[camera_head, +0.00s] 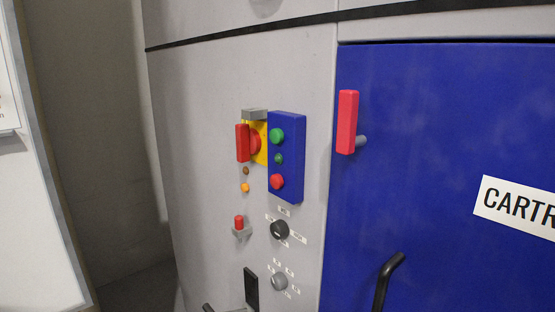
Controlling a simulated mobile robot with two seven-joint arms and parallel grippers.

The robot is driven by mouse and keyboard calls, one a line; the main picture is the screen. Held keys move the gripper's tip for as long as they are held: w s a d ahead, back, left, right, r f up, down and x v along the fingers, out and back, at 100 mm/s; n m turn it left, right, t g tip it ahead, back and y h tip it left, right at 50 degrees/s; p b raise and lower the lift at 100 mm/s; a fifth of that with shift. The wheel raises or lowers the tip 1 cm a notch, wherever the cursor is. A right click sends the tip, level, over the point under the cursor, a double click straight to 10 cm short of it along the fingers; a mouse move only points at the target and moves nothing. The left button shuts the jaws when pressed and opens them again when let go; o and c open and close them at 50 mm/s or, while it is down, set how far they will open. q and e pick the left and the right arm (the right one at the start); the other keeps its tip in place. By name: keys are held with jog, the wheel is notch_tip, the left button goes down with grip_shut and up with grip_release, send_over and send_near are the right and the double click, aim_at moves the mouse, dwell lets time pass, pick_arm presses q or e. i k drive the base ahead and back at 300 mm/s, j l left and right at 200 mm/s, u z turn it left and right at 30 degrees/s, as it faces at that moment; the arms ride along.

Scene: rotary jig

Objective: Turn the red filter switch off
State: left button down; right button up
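A small red switch (239,222) on a grey base sticks out of the grey panel, left of a black rotary knob. Its red tip points up. A larger red rectangular lever (347,121) stands nearly upright at the left edge of the blue door. No label naming the filter is readable by either, so I cannot tell which one is the filter switch. Neither of my grippers is in view.
A blue button box (290,195) has green and red buttons, beside a red emergency button (255,144) on yellow. The black knob (280,230) and a grey knob (280,282) sit below. A black bent handle (388,280) juts out before the blue door (430,150).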

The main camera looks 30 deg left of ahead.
aim_at(248, 140)
jog(key=k+j, duration=0.2)
jog(key=j, duration=0.15)
jog(key=k+j, duration=0.2)
jog(key=j, duration=0.15)
jog(key=k+j+z, duration=0.1)
jog(key=j, duration=0.25)
jog(key=k, duration=0.1)
